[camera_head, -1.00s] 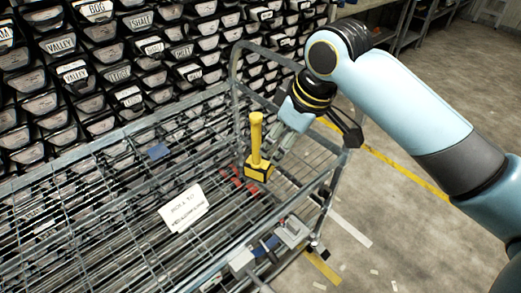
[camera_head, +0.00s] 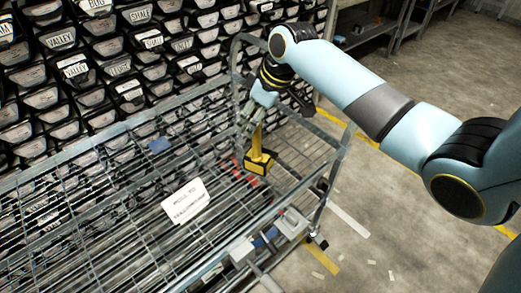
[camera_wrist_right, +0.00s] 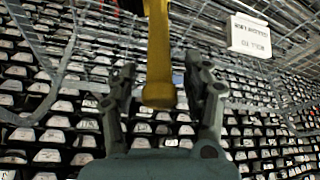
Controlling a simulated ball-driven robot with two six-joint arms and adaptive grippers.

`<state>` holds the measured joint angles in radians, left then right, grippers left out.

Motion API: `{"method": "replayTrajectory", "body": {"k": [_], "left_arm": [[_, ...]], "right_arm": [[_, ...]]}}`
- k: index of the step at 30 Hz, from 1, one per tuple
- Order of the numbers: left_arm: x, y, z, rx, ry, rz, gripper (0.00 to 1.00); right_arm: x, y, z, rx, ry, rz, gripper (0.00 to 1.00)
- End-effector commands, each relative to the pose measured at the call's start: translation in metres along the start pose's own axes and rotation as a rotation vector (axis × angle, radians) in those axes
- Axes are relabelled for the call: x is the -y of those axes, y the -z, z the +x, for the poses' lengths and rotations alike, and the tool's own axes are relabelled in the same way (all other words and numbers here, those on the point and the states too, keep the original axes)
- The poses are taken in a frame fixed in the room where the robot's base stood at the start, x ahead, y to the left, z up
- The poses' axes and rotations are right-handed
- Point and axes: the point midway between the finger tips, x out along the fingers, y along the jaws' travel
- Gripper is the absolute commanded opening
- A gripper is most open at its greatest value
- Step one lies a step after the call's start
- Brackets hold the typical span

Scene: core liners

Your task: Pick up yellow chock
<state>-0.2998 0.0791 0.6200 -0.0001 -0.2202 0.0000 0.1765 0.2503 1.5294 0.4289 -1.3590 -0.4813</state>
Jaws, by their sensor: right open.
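The yellow chock (camera_head: 259,160) has a block-like base with dark markings and an upright yellow handle. It stands at the right end of the wire cart in the head view. My right gripper (camera_head: 247,124) is above and slightly left of it, by the top of the handle. In the right wrist view the handle (camera_wrist_right: 159,60) reaches down from the top edge, and its end shows between the two spread fingers of the right gripper (camera_wrist_right: 163,95). The fingers are open, with gaps on both sides of the handle. The chock's base is hidden in the wrist view. My left gripper is not in view.
The wire cart (camera_head: 100,150) has raised metal rails around it. A white paper sign (camera_head: 186,201) and a small blue item (camera_head: 158,145) lie on it. Red pieces (camera_head: 256,180) lie beside the chock. Grey and blue items (camera_head: 290,224) sit at the near edge. Labelled bins (camera_head: 130,90) fill the wall.

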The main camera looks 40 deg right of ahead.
Motion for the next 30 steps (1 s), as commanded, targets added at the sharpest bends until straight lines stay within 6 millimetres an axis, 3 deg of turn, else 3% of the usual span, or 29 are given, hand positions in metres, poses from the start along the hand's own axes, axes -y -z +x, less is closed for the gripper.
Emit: {"method": "replayTrajectory", "body": {"k": [4,11,23,30], "left_arm": [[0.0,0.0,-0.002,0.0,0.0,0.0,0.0],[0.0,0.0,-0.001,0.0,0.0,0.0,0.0],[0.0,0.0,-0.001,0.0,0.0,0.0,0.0],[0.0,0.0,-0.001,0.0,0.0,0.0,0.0]], "right_arm": [[0.0,0.001,0.015,-0.001,0.0,0.001,0.5],[-0.001,0.001,0.018,-0.001,-0.002,-0.001,0.5],[-0.001,0.001,0.018,-0.001,-0.002,0.0,0.0],[-0.001,0.001,0.018,-0.001,-0.003,-0.001,0.0]]}}
